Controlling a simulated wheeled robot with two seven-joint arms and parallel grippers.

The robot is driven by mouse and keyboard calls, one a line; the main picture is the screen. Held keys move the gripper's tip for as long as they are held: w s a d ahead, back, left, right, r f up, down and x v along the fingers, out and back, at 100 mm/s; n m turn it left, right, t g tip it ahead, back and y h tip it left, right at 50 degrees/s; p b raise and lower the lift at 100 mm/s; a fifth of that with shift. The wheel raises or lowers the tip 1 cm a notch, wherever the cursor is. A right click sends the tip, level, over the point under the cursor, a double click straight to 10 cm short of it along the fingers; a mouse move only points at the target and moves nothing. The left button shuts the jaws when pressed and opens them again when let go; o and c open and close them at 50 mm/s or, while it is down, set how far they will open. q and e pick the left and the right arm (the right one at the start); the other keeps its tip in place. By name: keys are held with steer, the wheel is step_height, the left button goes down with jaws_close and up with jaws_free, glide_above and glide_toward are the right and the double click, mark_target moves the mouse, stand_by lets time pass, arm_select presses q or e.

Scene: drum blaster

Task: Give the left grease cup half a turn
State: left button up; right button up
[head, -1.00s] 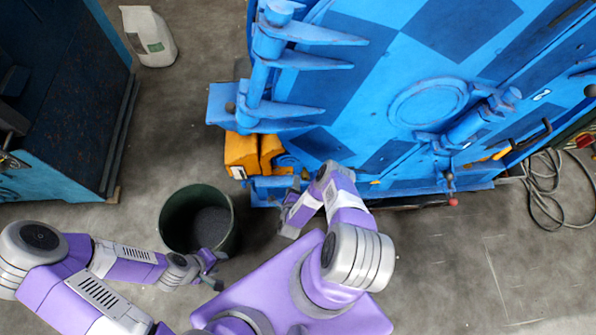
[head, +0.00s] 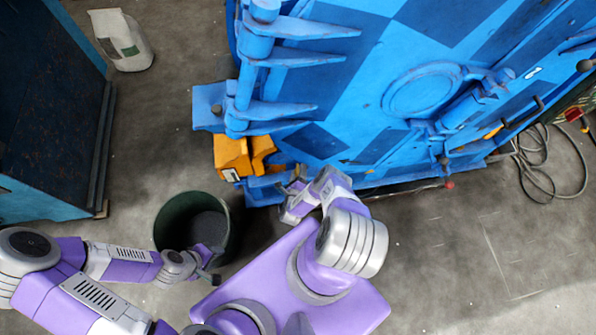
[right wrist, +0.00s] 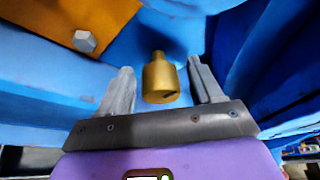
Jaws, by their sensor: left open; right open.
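The brass grease cup (right wrist: 160,82) shows in the right wrist view, hanging below the blue machine. My right gripper (right wrist: 160,70) is open, with one finger on each side of the cup and a gap showing on both sides. In the head view my right gripper (head: 292,196) is at the machine's lower edge, and the cup cannot be made out there. My left gripper (head: 212,266) is open and empty beside the dark green bin, away from the machine.
The blue machine (head: 345,75) fills the upper right. An orange block (head: 232,156) sits at its lower left corner; a bolt head (right wrist: 84,40) shows close by. A dark green bin (head: 160,236) stands between my arms. Floor at lower right is clear.

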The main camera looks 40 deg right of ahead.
steer(key=c, duration=1)
steer(key=shift+o, duration=0.2)
steer(key=shift+m+y, duration=0.6)
steer(key=shift+m, duration=0.2)
steer(key=shift+r+m+y, duration=0.1)
steer(key=shift+m+y, duration=0.9)
steer(key=shift+m, duration=0.6)
steer(key=shift+t, duration=0.3)
